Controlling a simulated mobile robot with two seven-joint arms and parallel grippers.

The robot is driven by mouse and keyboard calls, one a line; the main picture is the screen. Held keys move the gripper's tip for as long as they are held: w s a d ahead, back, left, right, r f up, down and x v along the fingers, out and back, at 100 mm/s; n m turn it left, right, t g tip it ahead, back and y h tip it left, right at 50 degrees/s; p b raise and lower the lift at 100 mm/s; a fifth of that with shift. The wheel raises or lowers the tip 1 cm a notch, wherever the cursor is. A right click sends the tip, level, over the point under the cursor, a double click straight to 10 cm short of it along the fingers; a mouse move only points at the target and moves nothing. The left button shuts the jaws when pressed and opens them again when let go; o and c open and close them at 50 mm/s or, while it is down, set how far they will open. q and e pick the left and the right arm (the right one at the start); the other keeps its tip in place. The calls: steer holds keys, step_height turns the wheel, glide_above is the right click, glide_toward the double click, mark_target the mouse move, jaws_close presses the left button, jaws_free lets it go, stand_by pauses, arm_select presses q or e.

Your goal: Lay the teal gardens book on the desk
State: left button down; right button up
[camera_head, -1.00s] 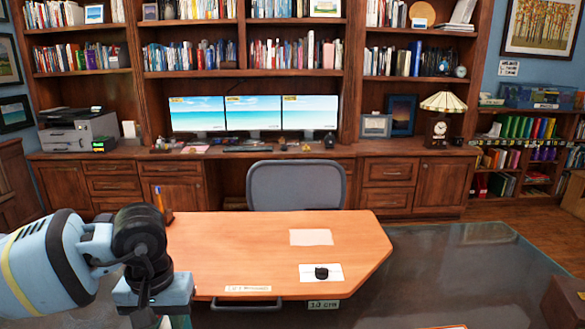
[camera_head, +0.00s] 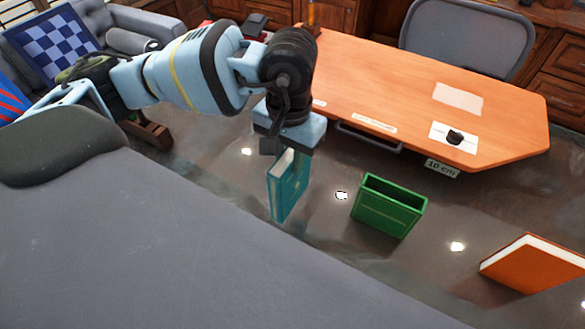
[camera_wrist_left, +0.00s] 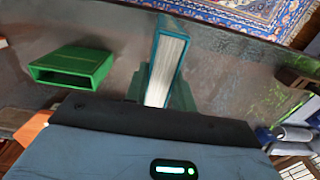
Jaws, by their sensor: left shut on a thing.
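The teal book (camera_head: 284,192) hangs upright below my left gripper (camera_head: 287,156), which is shut on its upper end. In the left wrist view the teal book (camera_wrist_left: 167,68) shows its white page edges between the fingers. The book is over a dark glossy surface; I cannot tell whether its lower end touches it. The wooden desk (camera_head: 390,85) lies behind and to the right of the book, apart from it. The book's title is too small to read. My right gripper is not in view.
A green open-topped box (camera_head: 388,208) stands on the dark glossy surface (camera_head: 330,235), right of the book. On the desk are a white sheet (camera_head: 458,98) and a small black object (camera_head: 455,137). A grey chair (camera_head: 466,38) stands behind it.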

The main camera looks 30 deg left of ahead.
mark_target(280, 172)
arm_select(q)
steer(key=s, duration=0.1)
steer(key=s+f, duration=0.2)
steer(key=shift+s+d+f+b, duration=0.15)
steer(key=shift+s+d+b, duration=0.15)
steer(key=shift+s+d, duration=0.1)
steer(key=shift+s+f, duration=0.1)
steer(key=shift+s, duration=0.3)
steer(key=shift+w+a, duration=0.1)
steer(key=shift+w, duration=0.15)
steer(key=w+a+f, duration=0.1)
steer(key=w+a, duration=0.6)
steer(key=w, duration=0.6)
steer(key=shift+f+p, duration=0.15)
steer(key=shift+p, duration=0.3)
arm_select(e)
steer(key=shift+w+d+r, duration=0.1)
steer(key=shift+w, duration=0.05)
arm_select(q)
steer(key=shift+a, duration=0.15)
